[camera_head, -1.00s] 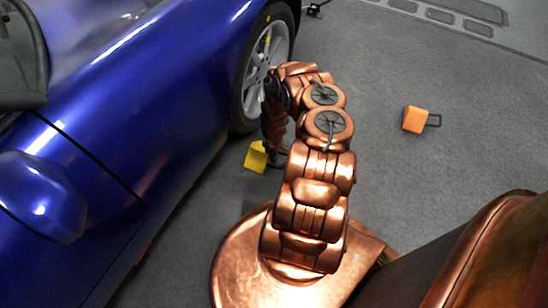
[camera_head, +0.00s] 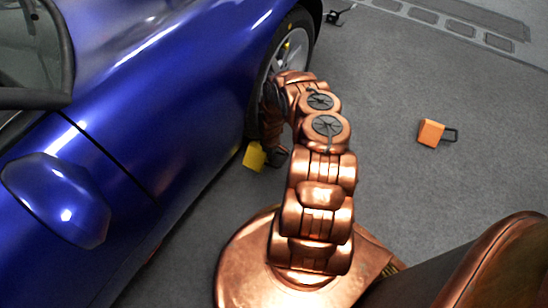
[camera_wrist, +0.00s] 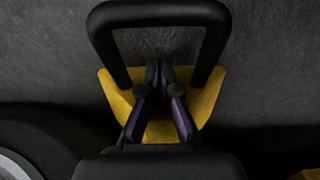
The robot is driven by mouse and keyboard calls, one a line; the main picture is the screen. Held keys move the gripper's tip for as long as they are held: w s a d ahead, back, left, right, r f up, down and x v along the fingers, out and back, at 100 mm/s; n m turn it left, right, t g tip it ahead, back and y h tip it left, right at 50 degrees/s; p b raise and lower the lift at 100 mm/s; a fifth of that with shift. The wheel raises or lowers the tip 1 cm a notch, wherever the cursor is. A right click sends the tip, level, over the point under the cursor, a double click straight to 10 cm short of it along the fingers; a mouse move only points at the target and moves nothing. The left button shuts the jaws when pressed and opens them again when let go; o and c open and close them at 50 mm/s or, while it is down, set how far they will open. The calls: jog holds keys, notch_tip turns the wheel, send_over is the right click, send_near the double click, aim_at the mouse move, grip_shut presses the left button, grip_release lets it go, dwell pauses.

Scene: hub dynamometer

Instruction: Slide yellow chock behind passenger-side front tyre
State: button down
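The yellow chock (camera_head: 254,156) is on the floor beside the blue car, close to the lower edge of the front tyre (camera_head: 256,115). Whether it touches the tyre cannot be told. In the wrist view the chock (camera_wrist: 206,98) lies under my gripper (camera_wrist: 159,72), and its black loop handle (camera_wrist: 160,12) surrounds my fingers. The fingertips are together or nearly so, over the chock, with nothing visible gripped. In the head view my arm hides the gripper and part of the tyre. A dark round tyre with a pale rim (camera_wrist: 14,166) shows at the wrist view's lower left.
The blue car (camera_head: 160,90) fills the left side, its mirror (camera_head: 55,195) sticking out. An orange chock (camera_head: 431,132) with a dark handle lies on open grey floor at right. Floor plates (camera_head: 460,27) run across the back. An unclear yellow piece (camera_wrist: 306,174) shows at the wrist view's lower right.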

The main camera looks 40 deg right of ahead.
jog(key=shift+r, duration=0.1)
notch_tip(320, 180, up, 10)
jog(key=p, duration=0.9)
